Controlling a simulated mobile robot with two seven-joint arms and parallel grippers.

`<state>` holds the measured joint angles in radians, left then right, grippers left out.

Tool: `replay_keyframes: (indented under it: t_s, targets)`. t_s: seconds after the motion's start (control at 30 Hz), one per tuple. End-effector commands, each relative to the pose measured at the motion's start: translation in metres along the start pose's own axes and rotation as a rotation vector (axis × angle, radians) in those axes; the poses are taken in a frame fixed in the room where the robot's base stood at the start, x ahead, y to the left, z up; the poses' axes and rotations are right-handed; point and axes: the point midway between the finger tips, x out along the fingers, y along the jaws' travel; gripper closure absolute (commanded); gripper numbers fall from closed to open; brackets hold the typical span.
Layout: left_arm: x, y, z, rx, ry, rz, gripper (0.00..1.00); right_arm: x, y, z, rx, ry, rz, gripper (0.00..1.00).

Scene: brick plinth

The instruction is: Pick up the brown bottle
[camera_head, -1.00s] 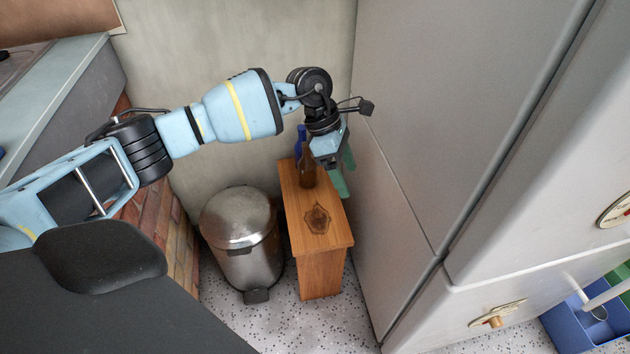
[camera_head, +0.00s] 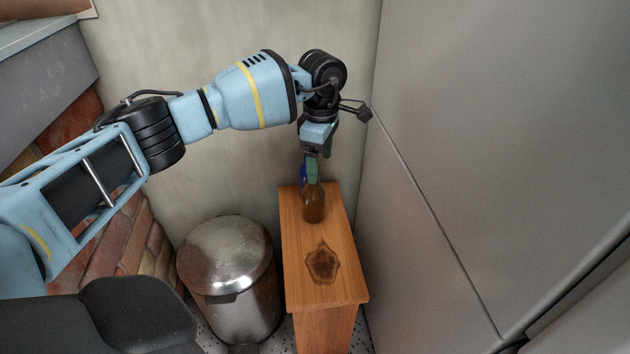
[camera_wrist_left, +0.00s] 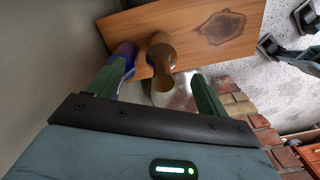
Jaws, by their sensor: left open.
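The brown bottle (camera_head: 313,205) stands upright on a small wooden stand (camera_head: 301,275) near the wall; its upper part is partly hidden by my left gripper. My left gripper (camera_head: 319,170) points down at the top of the bottle, with its green fingers open and empty. In the left wrist view, the brown bottle (camera_wrist_left: 162,60) shows in the gap between the open fingers of the left gripper (camera_wrist_left: 158,70). I cannot tell whether a finger touches it. My right gripper is not in view.
A blue bottle (camera_wrist_left: 127,52) stands close beside the brown one, near one finger. A metal pedal bin (camera_head: 228,262) is left of the stand. A tall grey cabinet (camera_head: 500,150) rises close on the right, and the wall (camera_head: 215,175) is behind. The stand's front is clear.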

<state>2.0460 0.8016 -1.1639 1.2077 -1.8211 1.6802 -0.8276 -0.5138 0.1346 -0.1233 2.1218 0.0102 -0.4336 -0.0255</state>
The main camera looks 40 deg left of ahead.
Motion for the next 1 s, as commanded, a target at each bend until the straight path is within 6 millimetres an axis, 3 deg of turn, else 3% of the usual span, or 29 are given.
replay_keyframes:
  t_s: [0.13,0.43,0.73,1.0]
  targets:
    - [0.019,-0.001,-0.001,0.0,0.002,-0.003,0.23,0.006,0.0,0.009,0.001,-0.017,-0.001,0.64]
    - [0.029,-0.002,-0.004,-0.001,0.002,-0.003,0.23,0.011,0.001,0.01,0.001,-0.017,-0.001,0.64]
    - [0.069,-0.007,-0.011,0.0,0.001,-0.005,0.23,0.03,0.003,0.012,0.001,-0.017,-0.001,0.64]
    - [0.072,-0.006,-0.011,-0.001,-0.001,-0.002,0.23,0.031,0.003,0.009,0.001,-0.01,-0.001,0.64]
